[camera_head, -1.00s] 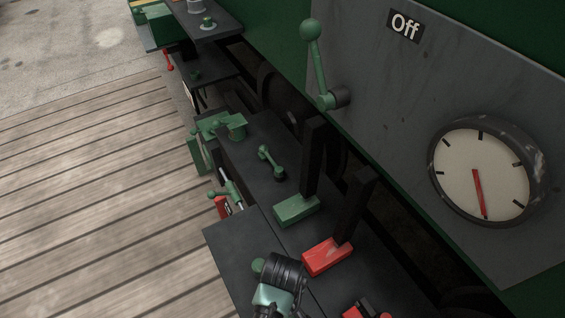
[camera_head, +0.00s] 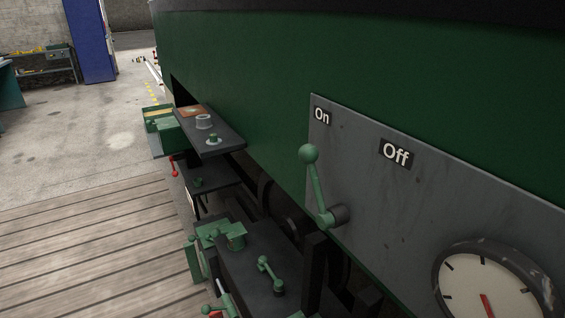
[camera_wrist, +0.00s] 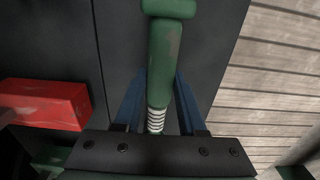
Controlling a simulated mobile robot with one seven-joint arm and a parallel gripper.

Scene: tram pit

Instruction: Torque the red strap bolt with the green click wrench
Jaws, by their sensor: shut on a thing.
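In the wrist view, my gripper (camera_wrist: 161,78) has its two blue fingers on either side of a green rod-like tool, the green click wrench (camera_wrist: 165,55), and is shut on it. The wrench has a thick green grip and a silver ribbed or coiled section (camera_wrist: 156,121) near the gripper body. It lies over a dark flat surface; I cannot tell whether it touches that surface. I cannot make out the red strap bolt for certain in either view. My gripper is outside the head view.
A red block (camera_wrist: 45,103) lies left of my gripper in the wrist view. In the head view, a grey panel (camera_head: 365,205) carries a green lever (camera_head: 318,190), On and Off labels and a dial (camera_head: 475,300). Dark benches with green fittings (camera_head: 270,275) stand beside the clear plank floor (camera_head: 90,240).

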